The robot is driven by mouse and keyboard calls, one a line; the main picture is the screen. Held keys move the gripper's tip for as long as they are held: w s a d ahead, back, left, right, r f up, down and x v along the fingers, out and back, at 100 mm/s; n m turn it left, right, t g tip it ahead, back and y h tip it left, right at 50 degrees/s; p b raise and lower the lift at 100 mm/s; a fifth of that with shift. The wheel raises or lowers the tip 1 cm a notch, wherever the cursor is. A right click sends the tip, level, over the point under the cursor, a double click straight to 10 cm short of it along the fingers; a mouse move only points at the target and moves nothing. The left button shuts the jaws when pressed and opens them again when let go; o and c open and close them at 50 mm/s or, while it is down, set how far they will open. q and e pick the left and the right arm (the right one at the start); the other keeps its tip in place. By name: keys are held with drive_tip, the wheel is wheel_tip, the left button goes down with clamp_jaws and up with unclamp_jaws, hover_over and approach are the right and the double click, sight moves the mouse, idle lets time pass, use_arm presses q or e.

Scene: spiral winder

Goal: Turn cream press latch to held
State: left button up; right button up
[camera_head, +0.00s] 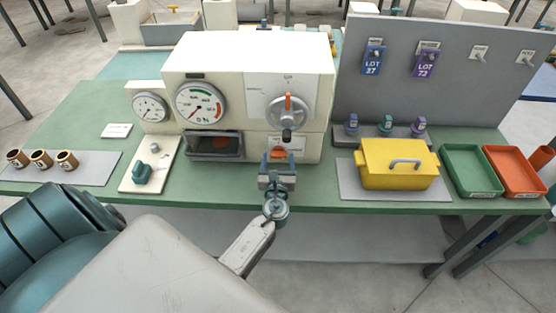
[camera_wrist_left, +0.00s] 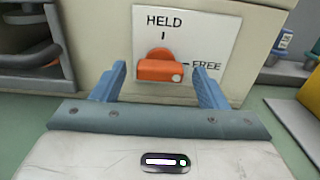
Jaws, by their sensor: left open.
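The orange press latch (camera_wrist_left: 160,70) sits on a white plate (camera_wrist_left: 210,32) on the cream press (camera_head: 240,62). In the left wrist view its bar lies roughly level, with a white dot at the right end next to the FREE mark. The HELD mark is above it. The latch also shows small in the head view (camera_head: 281,153), low on the press front. My left gripper (camera_head: 278,162) is open in front of the plate. Its two blue fingers stand left and right of the latch; contact cannot be told. My right gripper is not in view.
A grey handwheel (camera_head: 287,112) with an orange pointer is above the latch. A dark window (camera_head: 214,146) is to its left. A teal knob (camera_head: 142,173) on a white base stands farther left. A yellow lidded box (camera_head: 398,165) and green tray (camera_head: 470,170) are on the right.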

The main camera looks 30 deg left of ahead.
use_arm(q)
drive_tip(key=c, duration=1)
